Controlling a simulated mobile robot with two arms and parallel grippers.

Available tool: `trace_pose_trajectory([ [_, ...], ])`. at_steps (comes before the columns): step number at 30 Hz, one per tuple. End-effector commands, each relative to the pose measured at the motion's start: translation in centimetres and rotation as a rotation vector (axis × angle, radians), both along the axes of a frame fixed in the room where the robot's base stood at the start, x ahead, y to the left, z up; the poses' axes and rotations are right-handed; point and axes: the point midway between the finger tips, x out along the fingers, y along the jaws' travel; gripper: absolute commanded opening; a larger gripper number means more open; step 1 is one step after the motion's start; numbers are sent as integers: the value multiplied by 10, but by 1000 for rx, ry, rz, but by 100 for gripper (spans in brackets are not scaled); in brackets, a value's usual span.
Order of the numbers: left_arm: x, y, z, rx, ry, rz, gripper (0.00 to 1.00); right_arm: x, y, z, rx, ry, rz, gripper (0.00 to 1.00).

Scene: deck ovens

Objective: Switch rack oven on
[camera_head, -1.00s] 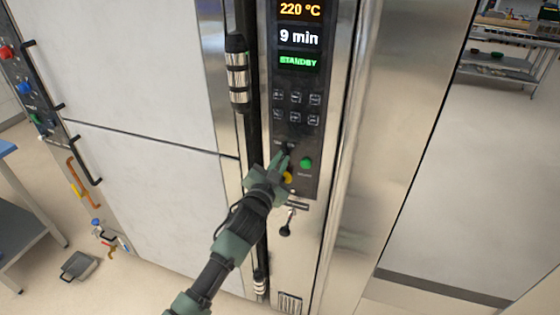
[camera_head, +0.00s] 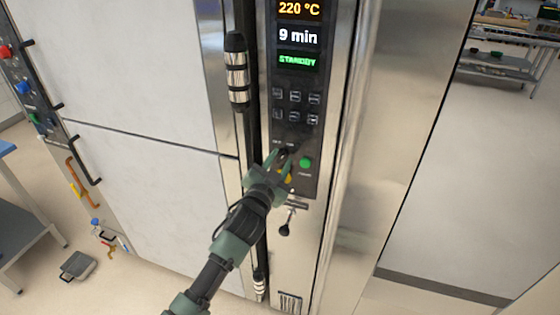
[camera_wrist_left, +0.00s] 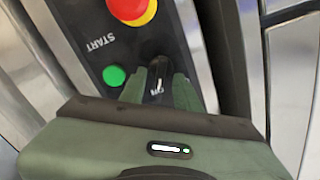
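The rack oven's control panel (camera_head: 297,135) shows 220 °C, 9 min and a green STANDBY line on its display (camera_head: 299,38). My left gripper (camera_head: 279,157) is at the lower part of the panel, with its fingers apart. In the left wrist view the fingers (camera_wrist_left: 159,88) stand on either side of a dark rotary knob (camera_wrist_left: 159,70), with an ON label by it. I cannot tell whether they touch the knob. The green START button (camera_head: 305,163) is beside the gripper and shows in the wrist view (camera_wrist_left: 114,76). My right gripper is out of view.
A red and yellow emergency stop (camera_wrist_left: 132,9) is close to the fingers; in the head view the gripper partly covers it. A vertical door handle (camera_head: 237,75) runs left of the panel. A key-like latch (camera_head: 286,228) hangs below.

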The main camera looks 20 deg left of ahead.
Motion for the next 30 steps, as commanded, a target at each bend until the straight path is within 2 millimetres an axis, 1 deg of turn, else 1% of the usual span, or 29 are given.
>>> trace_pose_trajectory([
  [1, -5, 0, -3, 1, 1, 0, 32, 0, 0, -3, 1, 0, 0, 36],
  [5, -24, 1, -4, 3, 0, -1, 32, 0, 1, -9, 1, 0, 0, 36],
  [9, -49, 1, -4, 0, 1, -2, 32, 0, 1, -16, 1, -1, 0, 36],
  [12, -63, 2, -3, 1, 0, -1, 32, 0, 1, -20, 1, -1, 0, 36],
  [15, -71, 2, -2, 2, 1, 0, 32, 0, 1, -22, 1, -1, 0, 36],
  [19, -75, 2, -1, 2, 1, 0, 32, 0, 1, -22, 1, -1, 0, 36],
  [30, -75, 2, -1, 1, 1, 0, 32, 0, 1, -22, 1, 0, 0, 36],
])
